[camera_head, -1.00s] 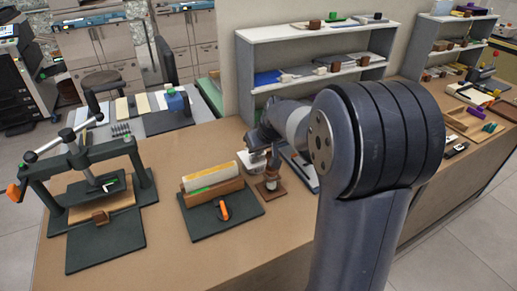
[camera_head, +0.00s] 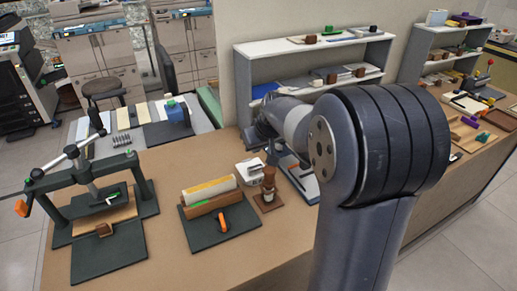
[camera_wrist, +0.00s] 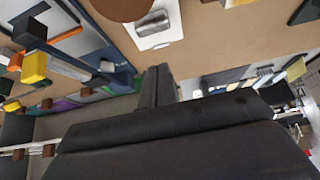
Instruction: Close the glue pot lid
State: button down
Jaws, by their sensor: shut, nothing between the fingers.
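A small brown pot (camera_head: 268,183), which looks like the glue pot, stands upright on a square brown base on the counter. Its top looks brown; I cannot tell for sure how its lid sits. In the wrist view a round brown shape (camera_wrist: 122,7), perhaps the pot's top, is cut off by the upper edge. My gripper (camera_wrist: 157,72) is shut and empty, its dark fingers together. In the head view my gripper is mostly hidden by my arm, just behind and above the pot, and seems apart from it.
A white device (camera_head: 251,168) stands close left of the pot. A dark mat (camera_head: 205,238) with a wooden holder lies further left, then a green press (camera_head: 118,215). A grey shelf (camera_head: 310,52) stands behind. The counter's front is clear.

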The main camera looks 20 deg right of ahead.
jog(key=s+r, duration=0.3)
jog(key=s+d+r, duration=0.1)
jog(key=s+r, duration=0.3)
jog(key=shift+d+b, duration=0.2)
jog(key=shift+b, duration=0.15)
jog(key=shift+w+f, duration=0.1)
jog(key=shift+f, duration=0.05)
send_over(257, 175)
notch_tip(257, 175, down, 7)
notch_tip(257, 175, down, 3)
jog(key=shift+f+b, duration=0.15)
jog(key=shift+b, duration=1)
jog(key=shift+f+b, duration=0.4)
jog(key=shift+f, duration=0.2)
